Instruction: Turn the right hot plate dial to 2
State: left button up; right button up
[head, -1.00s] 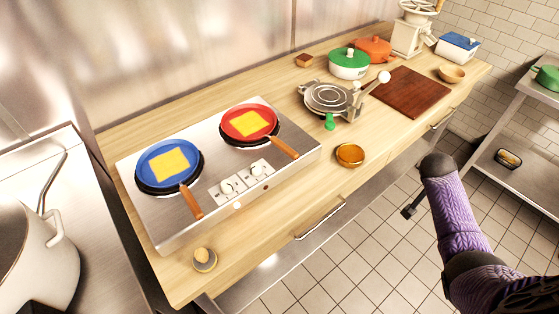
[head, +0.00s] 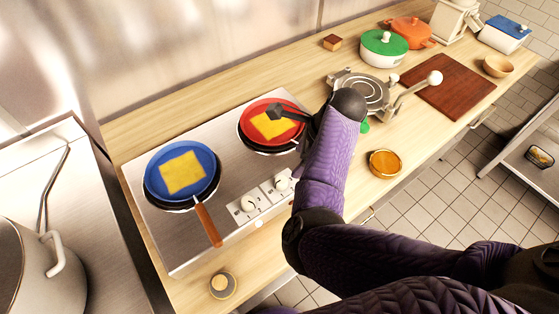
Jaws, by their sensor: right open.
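The hot plate (head: 160,240) is a steel slab with two burners and two white dial panels along its front. The right dial (head: 282,183) is a pale knob on its panel, just left of my right forearm; its setting is too small to read. The left dial (head: 249,204) sits beside it. My right gripper (head: 290,115) is open and empty, over the red pan (head: 247,121) on the right burner, beyond the right dial. It is not touching the dial. My left gripper is not in view.
A blue pan (head: 151,185) with a yellow square stands on the left burner, its wooden handle (head: 208,226) pointing forward. My arm hides the red pan's handle. A waffle iron (head: 371,88) and an amber bowl (head: 385,163) stand right of my forearm.

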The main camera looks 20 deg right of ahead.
aim_at(283, 180)
jog(key=f, duration=0.1)
jog(key=a+f+b, duration=0.1)
jog(key=f, duration=0.2)
jog(key=shift+s+a, duration=0.2)
jog(key=shift+a, duration=0.1)
jog(key=b+x, duration=0.2)
jog(key=x, duration=0.2)
jog(key=shift+w+a+f, duration=0.1)
jog(key=shift+w+f, duration=0.1)
jog(key=shift+f, duration=0.1)
jog(key=shift+a+f, duration=0.15)
jog(key=shift+f, duration=0.05)
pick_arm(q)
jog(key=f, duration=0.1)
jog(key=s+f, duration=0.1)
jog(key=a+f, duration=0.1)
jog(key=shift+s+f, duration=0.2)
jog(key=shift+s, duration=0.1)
pick_arm(e)
jog(key=shift+w, duration=0.1)
jog(key=shift+c, duration=1.3)
grip_shut()
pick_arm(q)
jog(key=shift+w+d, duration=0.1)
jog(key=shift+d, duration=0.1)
